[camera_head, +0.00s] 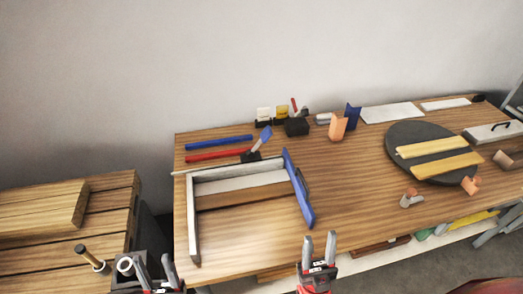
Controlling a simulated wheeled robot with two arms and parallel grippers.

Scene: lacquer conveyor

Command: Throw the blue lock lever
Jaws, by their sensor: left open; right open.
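A short lever with a blue grip (264,135) tilts up to the right from a small black base (251,156) on the wooden table. It stands just behind a pale rectangular frame (193,215). A long blue bar (298,188) runs along the right side of this frame. I cannot tell for sure which blue part is the lock lever. My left gripper (155,265) is open and empty at the bottom left, in front of the table. My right gripper (319,243) is open and empty near the table's front edge, below the blue bar.
A blue rod (219,142) and a red rod (218,155) lie behind the frame. A black block (296,127) stands right of the lever. A dark round plate (407,166) with wooden slats is further right.

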